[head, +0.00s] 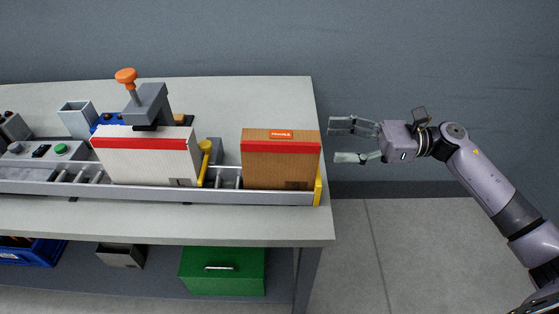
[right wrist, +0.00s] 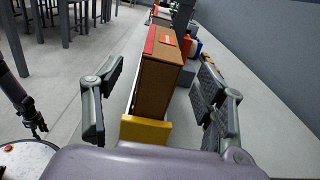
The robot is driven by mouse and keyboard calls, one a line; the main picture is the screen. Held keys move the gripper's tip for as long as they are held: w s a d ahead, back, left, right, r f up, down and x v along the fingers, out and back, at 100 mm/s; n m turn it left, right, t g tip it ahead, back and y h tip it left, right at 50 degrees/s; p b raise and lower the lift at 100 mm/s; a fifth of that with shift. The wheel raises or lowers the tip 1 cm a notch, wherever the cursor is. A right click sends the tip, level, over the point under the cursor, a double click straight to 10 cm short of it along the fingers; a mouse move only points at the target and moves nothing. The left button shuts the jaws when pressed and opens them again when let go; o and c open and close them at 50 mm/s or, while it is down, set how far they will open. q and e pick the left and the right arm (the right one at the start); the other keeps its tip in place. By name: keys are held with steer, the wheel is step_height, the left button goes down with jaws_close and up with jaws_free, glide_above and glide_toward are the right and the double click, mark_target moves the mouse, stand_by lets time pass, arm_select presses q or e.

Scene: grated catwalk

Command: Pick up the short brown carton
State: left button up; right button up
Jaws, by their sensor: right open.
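The short brown carton (head: 280,165) stands upright on the roller conveyor at its right end, with a red band along its top edge and an orange label. In the right wrist view the carton (right wrist: 158,88) stands between the finger lines, beyond a yellow end stop (right wrist: 145,130). My right gripper (head: 345,140) is open and empty, just off the right end of the table, to the right of the carton and apart from it. It also shows in the right wrist view (right wrist: 158,105), fingers spread wide.
A white carton (head: 150,158) with a red band stands left on the conveyor (head: 230,197), under a grey device with an orange knob (head: 126,76). A yellow post (head: 204,162) stands between the cartons. The table (head: 285,95) is clear behind the brown carton. A green box (head: 222,271) sits below.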

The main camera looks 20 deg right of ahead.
mark_target(287, 137)
steer(key=p+x, duration=0.1)
steer(key=x, duration=0.5)
steer(key=shift+p, duration=0.4)
steer(key=shift+w+a+r+p, duration=0.15)
steer(key=shift+a+p, duration=0.15)
steer(key=shift+p, duration=0.05)
steer(key=p+x, duration=0.2)
steer(key=x, duration=0.1)
steer(key=shift+w+a, duration=0.25)
steer(key=shift+a, duration=0.1)
steer(key=shift+w+a, duration=0.1)
steer(key=shift+a, duration=0.3)
steer(key=shift+c, duration=0.6)
steer(key=c, duration=1.3)
